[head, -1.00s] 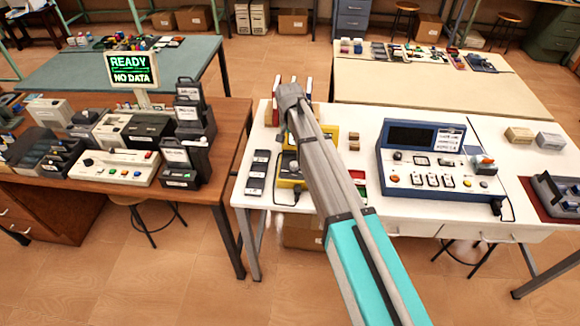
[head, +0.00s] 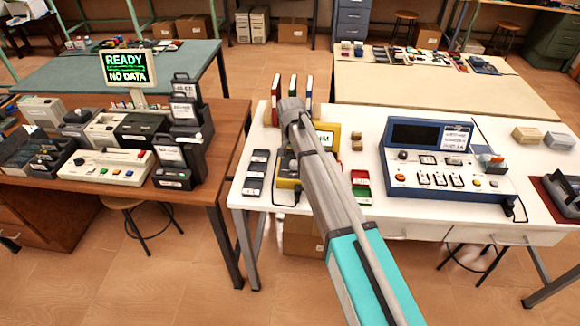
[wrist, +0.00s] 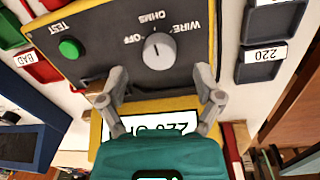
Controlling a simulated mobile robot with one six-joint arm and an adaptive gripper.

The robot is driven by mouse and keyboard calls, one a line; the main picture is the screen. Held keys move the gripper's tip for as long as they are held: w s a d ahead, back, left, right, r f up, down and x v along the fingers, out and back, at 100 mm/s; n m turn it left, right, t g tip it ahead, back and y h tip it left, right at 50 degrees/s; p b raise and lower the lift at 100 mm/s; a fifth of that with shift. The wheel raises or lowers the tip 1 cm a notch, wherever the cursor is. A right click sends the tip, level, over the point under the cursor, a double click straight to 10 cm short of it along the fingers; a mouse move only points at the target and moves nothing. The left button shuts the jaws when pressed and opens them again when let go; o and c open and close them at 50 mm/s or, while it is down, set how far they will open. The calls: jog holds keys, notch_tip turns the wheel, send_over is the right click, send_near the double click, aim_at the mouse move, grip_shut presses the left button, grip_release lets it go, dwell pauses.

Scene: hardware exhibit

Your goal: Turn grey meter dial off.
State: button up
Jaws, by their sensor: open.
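A yellow meter with a dark face (wrist: 100,45) fills the upper wrist view, and its yellow body also shows beside my arm in the head view (head: 289,184). In the head view my arm hides the gripper.
A green TEST button (wrist: 70,47) sits beside the dial. Labelled dark blocks (head: 257,172) lie left of the meter, and red and green trays (head: 361,190) lie right. A blue console (head: 445,160) stands farther right. Upright binders (head: 292,88) stand behind.

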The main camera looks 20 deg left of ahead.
aim_at(294, 163)
jog(key=shift+d+f+b, duration=0.1)
jog(key=shift+f+b, duration=1.25)
jog(key=shift+f, duration=0.3)
